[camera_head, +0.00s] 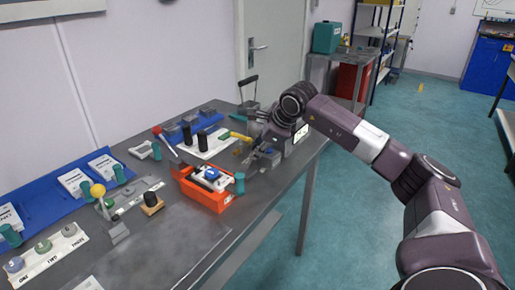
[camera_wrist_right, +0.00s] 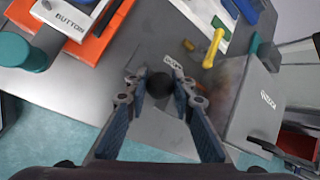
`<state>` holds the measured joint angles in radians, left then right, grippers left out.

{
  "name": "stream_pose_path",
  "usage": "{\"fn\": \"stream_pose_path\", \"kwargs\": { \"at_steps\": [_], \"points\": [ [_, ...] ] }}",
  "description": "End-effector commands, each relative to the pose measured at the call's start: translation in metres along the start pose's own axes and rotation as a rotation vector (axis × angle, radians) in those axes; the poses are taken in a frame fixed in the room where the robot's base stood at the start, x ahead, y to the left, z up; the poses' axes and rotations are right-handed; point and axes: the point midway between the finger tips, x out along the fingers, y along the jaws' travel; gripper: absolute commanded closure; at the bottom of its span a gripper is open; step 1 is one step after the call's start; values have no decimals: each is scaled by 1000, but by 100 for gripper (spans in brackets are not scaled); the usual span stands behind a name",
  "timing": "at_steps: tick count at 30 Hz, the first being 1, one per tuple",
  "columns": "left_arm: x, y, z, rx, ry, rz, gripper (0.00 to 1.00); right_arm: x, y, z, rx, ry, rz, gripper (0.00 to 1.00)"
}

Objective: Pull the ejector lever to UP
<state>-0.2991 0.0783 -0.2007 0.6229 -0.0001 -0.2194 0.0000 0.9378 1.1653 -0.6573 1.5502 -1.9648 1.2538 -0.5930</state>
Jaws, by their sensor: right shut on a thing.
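The ejector lever (camera_wrist_right: 160,85) shows in the right wrist view as a dark round knob over a grey base plate. A small white label (camera_wrist_right: 172,62) lies just beyond it, too small to read. My right gripper (camera_wrist_right: 161,88) has its two fingers on either side of the knob and is shut on it. In the head view my right gripper (camera_head: 264,154) is at the right end of the bench, and the lever is mostly hidden by it. I cannot tell the lever's exact angle. My left gripper is not in view.
A grey machine box (camera_wrist_right: 252,108) stands close to the right of the gripper in the wrist view. An orange tray (camera_head: 207,196) and a green cylinder (camera_head: 239,183) stand near. A yellow-handled tool (camera_wrist_right: 213,48) lies beyond. The bench's front edge is close, with open floor past it.

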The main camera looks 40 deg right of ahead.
Motion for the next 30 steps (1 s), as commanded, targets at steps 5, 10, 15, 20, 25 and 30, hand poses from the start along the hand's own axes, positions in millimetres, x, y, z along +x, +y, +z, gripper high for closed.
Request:
{"fn": "stream_pose_path", "kwargs": {
  "at_steps": [5,10,15,20,25,30],
  "points": [
    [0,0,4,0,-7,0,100,4,3,-4,0,12,8,100],
    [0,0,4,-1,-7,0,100,4,4,-4,0,13,9,100],
    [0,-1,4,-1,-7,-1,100,5,4,-4,-1,13,11,100],
    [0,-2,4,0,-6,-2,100,4,4,-4,0,12,10,61],
    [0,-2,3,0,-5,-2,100,4,3,-2,0,8,6,58],
    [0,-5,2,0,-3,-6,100,1,2,-2,0,5,4,58]
  ]
}}
